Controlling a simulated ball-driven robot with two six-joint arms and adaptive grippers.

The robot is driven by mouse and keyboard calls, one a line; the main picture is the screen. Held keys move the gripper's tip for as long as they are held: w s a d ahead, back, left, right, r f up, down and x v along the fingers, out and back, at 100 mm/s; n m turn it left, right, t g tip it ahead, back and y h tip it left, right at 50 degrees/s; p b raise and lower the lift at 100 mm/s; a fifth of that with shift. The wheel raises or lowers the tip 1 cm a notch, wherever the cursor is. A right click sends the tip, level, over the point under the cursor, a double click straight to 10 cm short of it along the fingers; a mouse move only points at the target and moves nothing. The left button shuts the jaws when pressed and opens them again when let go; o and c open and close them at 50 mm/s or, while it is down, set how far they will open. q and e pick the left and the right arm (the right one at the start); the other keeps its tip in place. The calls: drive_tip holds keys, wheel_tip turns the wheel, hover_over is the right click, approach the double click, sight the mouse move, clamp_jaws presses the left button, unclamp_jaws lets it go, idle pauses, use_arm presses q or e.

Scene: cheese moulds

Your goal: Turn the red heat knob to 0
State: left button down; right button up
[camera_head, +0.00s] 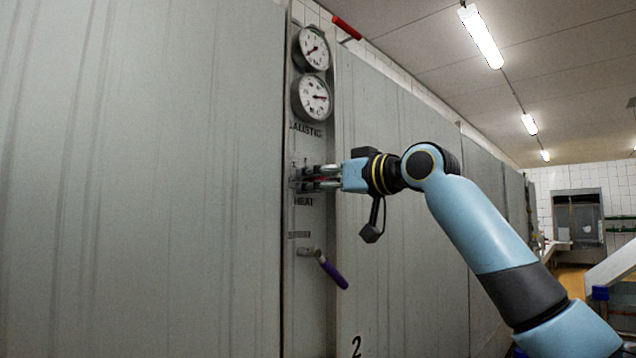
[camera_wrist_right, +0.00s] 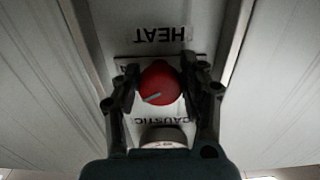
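The red heat knob (camera_wrist_right: 160,84) sits on the panel below the upside-down word HEAT in the right wrist view. A pale pointer line on it slants to the lower left. My right gripper (camera_wrist_right: 160,78) has one finger close along each side of the knob. I cannot tell whether the fingertips press on it or stand just clear. In the head view my right gripper (camera_head: 312,178) reaches the panel from the right, above the HEAT label, and mostly hides the knob. My left gripper is not in view.
Two round gauges (camera_head: 312,97) sit above the knob on the narrow panel strip (camera_head: 310,270). A purple-handled valve lever (camera_head: 333,272) juts out below. A red handle (camera_head: 347,28) sticks out at the top. Grey tank walls (camera_head: 140,180) flank the strip. A pale round part (camera_wrist_right: 163,136) lies near CAUSTIC.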

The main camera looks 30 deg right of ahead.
drive_tip(key=c, duration=0.7)
drive_tip(key=shift+o, duration=0.2)
